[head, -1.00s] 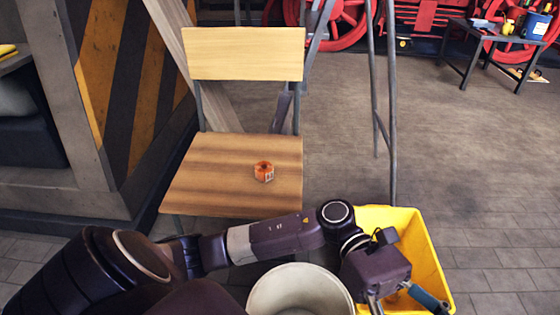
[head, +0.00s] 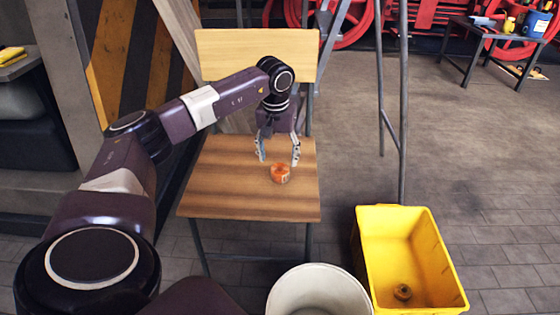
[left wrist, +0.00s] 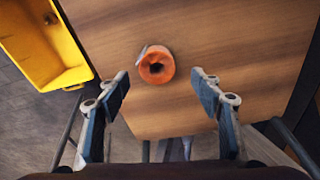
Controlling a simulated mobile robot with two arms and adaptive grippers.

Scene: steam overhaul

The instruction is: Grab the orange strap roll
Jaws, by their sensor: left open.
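The orange strap roll (head: 280,174) lies on the wooden seat of a chair (head: 225,190), right of the seat's middle. My left gripper (head: 278,162) is open above the seat, pointing down, its fingertips just above and behind the roll in the head view. In the left wrist view the roll (left wrist: 156,65) sits ahead of the two open fingers (left wrist: 162,85), roughly centred between them, with its dark central hole showing. Nothing is between the fingers. My right gripper is not in view.
A yellow bin (head: 440,265) on the floor at the right holds a small dark round thing (head: 403,292). A whitish bucket (head: 318,290) stands beside it. The chair's backrest (head: 225,60) rises behind my arm. Grey metal poles (head: 402,110) stand right of the chair.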

